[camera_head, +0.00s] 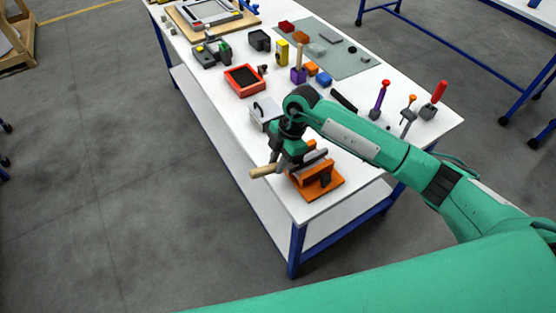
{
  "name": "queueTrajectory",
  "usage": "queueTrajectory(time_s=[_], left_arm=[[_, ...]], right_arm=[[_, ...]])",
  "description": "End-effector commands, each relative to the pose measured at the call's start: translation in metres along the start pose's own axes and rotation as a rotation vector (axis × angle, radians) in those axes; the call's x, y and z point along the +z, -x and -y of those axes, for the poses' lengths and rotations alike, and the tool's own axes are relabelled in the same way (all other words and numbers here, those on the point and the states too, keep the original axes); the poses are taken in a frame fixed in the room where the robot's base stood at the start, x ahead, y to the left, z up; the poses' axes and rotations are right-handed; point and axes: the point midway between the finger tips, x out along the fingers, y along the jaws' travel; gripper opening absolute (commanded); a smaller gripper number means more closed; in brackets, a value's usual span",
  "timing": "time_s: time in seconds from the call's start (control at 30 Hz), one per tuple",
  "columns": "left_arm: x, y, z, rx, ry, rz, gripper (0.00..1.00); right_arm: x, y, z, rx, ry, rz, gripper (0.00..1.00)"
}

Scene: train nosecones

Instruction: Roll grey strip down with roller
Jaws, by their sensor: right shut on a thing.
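My right gripper (280,162) reaches in from the right, over the near end of the white table. It is shut on the roller, whose light wooden handle (263,172) sticks out to the left past the table edge. The roller's head is hidden behind the gripper. An orange fixture (328,185) stands on the table just right of the gripper, with a grey piece (311,160) lying along its top, likely the grey strip. I cannot tell whether the roller touches the strip. My left gripper is not in view.
Beyond the gripper stand a silver box (262,112) and a red tray (245,80). A grey-green mat (345,62) with small blocks lies further back. The near left table edge is close to the fixture.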

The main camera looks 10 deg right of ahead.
Motion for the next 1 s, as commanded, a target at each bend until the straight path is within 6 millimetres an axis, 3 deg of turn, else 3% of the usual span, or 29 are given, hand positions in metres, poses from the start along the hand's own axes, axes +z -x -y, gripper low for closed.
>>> queueTrajectory(time_s=[1.0], left_arm=[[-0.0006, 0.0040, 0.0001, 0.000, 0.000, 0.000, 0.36]], right_arm=[[0.0087, 0.0044, 0.0004, -0.002, -0.002, 0.000, 0.00]])
